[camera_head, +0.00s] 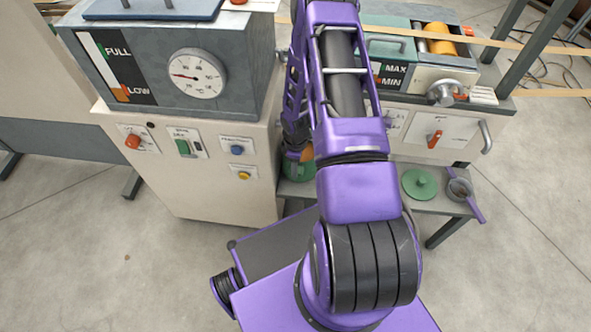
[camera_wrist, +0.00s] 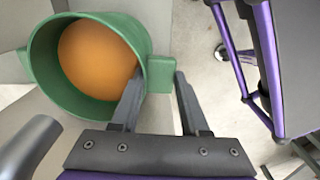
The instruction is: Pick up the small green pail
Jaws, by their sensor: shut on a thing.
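The small green pail (camera_wrist: 95,88) fills the upper left of the wrist view, with its round mouth facing the camera and orange contents (camera_wrist: 92,58) inside. It has a small lug on each side. My gripper (camera_wrist: 160,76) is shut on the pail's right side, one finger over the rim and the other outside, with the right lug between them. In the head view the pail (camera_head: 299,172) shows partly behind my purple arm, low by the grey bench. The fingers are hidden there, so its clearance from the bench cannot be told.
A green lid (camera_head: 420,184) and a small grey cup with a purple handle (camera_head: 459,189) are on the low grey bench (camera_head: 436,205). A cabinet (camera_head: 205,165) with a gauge and knobs stands left. A machine with an orange roll (camera_head: 438,40) stands behind right.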

